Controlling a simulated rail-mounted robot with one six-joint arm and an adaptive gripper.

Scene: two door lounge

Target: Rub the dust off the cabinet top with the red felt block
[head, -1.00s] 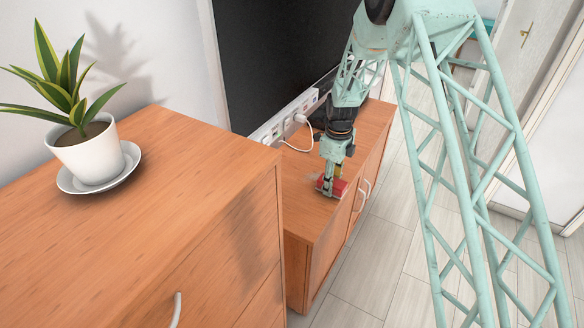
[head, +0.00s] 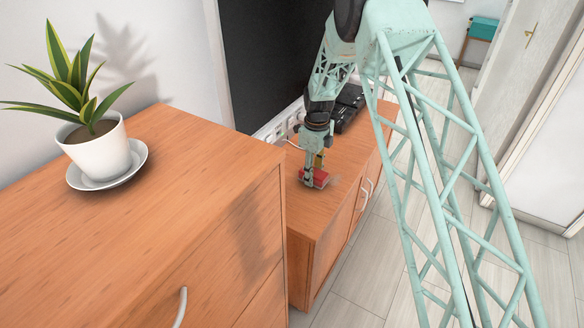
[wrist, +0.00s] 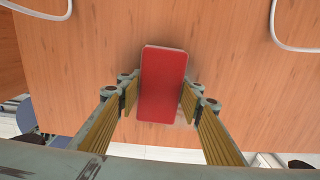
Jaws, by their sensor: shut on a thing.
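My gripper (head: 313,172) is shut on the red felt block (head: 318,179), low over the lower wooden cabinet's top (head: 343,158). In the wrist view the red block (wrist: 163,85) sits between the two ribbed finger pads of my gripper (wrist: 160,103), against the wood. The block appears to rest on the cabinet top; exact contact cannot be told. A faint pale smear, perhaps dust, shows just right of the block in the head view. The wood under the block is hidden.
A taller wooden cabinet (head: 200,215) stands at the near left, bearing a potted plant (head: 98,150) on a saucer. A black device (head: 348,105) sits farther back on the lower cabinet. White sockets (head: 275,130) line the wall behind. Pale floor lies open to the right.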

